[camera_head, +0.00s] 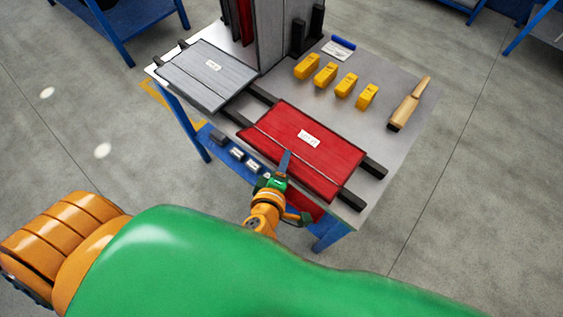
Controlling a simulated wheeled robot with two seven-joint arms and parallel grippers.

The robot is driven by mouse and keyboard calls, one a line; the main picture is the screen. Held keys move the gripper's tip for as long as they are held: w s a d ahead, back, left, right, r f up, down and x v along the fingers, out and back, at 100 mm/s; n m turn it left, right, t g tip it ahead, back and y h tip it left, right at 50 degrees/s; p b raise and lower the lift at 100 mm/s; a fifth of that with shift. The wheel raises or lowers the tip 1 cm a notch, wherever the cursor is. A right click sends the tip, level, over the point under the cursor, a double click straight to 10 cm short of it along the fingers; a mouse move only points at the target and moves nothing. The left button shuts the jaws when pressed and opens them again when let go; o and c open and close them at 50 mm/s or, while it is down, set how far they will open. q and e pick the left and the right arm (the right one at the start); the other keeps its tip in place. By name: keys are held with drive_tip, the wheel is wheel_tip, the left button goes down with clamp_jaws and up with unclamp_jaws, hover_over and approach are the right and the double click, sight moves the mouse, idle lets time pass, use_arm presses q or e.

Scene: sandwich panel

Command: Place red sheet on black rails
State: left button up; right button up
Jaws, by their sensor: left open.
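The red sheet (318,162) with a white label lies flat over the two black rails (374,169) on the near right of the table; rail ends stick out past it. My left gripper (285,162) is at the near edge of the sheet, pointing at it, with a finger overlapping the sheet in the picture. The gripper is open; whether it touches the sheet I cannot tell. My right gripper is not in view.
A grey sheet (205,80) lies on rails at the left of the table (385,85). A blue shelf (225,145) with small items is below the near edge.

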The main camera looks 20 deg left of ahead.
use_arm(q)
drive_tip(key=v, duration=1.2)
wheel_tip(320, 180, down, 20)
drive_tip(key=s+d+m+g+h, duration=0.25)
drive_tip(key=m+h, duration=0.25)
drive_tip(key=m, duration=0.9)
drive_tip(key=s+a+f+m+g+y, duration=0.3)
drive_tip(key=s+a+f+m+g, duration=0.2)
drive_tip(key=s+a+f+g, duration=0.4)
drive_tip(key=s+a+f, duration=0.3)
drive_tip(key=s+f, duration=0.1)
drive_tip(key=shift+s+a+f+y+b, duration=0.2)
drive_tip(key=shift+a+f+y+b, duration=0.05)
drive_tip(key=shift+f+y+b, duration=0.1)
